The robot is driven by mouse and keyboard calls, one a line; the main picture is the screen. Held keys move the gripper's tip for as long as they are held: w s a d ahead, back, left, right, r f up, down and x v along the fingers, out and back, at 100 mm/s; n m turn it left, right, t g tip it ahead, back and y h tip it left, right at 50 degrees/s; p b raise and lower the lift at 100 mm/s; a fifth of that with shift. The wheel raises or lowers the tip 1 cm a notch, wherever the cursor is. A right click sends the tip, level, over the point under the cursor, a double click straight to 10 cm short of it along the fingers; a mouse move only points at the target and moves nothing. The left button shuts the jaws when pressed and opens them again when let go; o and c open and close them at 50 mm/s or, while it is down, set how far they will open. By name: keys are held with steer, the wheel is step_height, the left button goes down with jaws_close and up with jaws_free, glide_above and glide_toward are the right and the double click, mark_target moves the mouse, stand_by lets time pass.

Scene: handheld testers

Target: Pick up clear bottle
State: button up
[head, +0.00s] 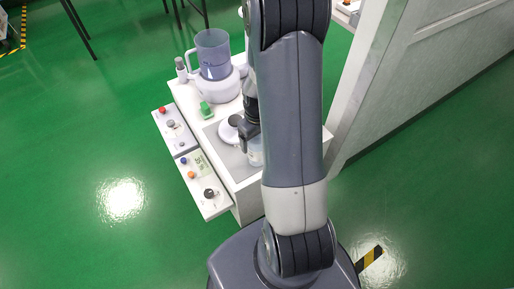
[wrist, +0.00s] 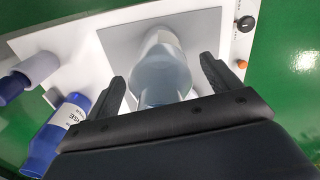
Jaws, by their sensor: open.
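The clear bottle (wrist: 163,72) is a see-through, pale blue-grey vessel on a grey mat (wrist: 112,42) in the wrist view. My gripper (wrist: 162,68) is open, with one dark finger on each side of the bottle. I cannot tell whether either finger touches it. The bottle's near part is hidden by the gripper's body. In the head view, a small part of the bottle (head: 255,152) shows just below my gripper (head: 250,132), beside my arm. My arm hides the rest of it.
A blender-like machine (head: 214,62) stands at the white table's back, with a green block (head: 206,109) before it. Control panels (head: 203,184) run along the left edge. A labelled white-and-blue bottle (wrist: 72,118) and a blue-capped bottle (wrist: 36,68) lie left of my gripper in the wrist view.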

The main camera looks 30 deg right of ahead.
steer(key=shift+f, duration=0.3)
steer(key=shift+c, duration=0.3)
steer(key=shift+r, duration=0.1)
steer(key=c, duration=1.3)
